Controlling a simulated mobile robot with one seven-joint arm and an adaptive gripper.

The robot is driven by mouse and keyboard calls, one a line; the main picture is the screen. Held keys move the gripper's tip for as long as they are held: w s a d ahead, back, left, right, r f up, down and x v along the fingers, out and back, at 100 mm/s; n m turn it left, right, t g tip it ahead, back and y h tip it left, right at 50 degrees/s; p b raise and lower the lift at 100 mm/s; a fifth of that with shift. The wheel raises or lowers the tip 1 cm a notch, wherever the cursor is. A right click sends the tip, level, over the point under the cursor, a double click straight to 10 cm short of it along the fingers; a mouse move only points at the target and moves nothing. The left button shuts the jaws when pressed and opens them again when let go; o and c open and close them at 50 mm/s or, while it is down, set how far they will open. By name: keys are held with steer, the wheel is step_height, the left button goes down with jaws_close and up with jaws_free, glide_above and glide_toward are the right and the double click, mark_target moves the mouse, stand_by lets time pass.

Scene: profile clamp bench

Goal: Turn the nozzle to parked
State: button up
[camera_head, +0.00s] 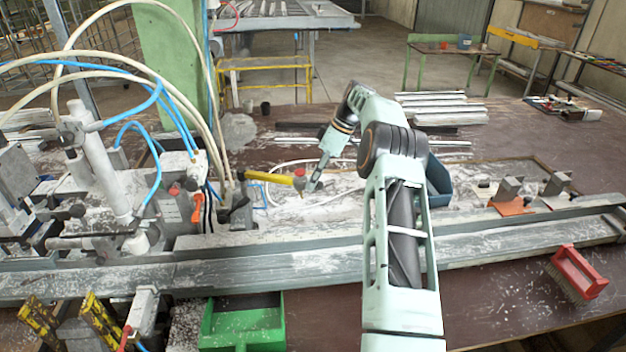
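A yellow bar (269,178), which looks like the nozzle, sticks out to the right from the dark fitting at the right side of the clamp machine (187,215). It lies about level above the dusty bench. A small red knob (299,172) shows at its right end. My gripper (311,187) points down just right of that end, close to it. I cannot tell whether they touch. The fingers are small and pale against the dust, so their opening is unclear. No marking for a parked position can be made out.
Looping white and blue hoses rise above the machine at the left. A long metal profile rail (300,263) runs along the front. A blue bin (438,181) stands partly behind my arm. A green bin (243,325) and a red brush (577,273) are in front.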

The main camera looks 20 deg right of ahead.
steer(key=o, duration=0.4)
steer(key=shift+s+d+f, duration=0.1)
steer(key=shift+d+f, duration=0.05)
steer(key=shift+d, duration=0.15)
steer(key=shift+c, duration=0.2)
steer(key=shift+a, duration=0.1)
steer(key=shift+a, duration=0.1)
steer(key=v, duration=0.7)
steer(key=shift+r, duration=0.25)
steer(key=shift+c, duration=0.3)
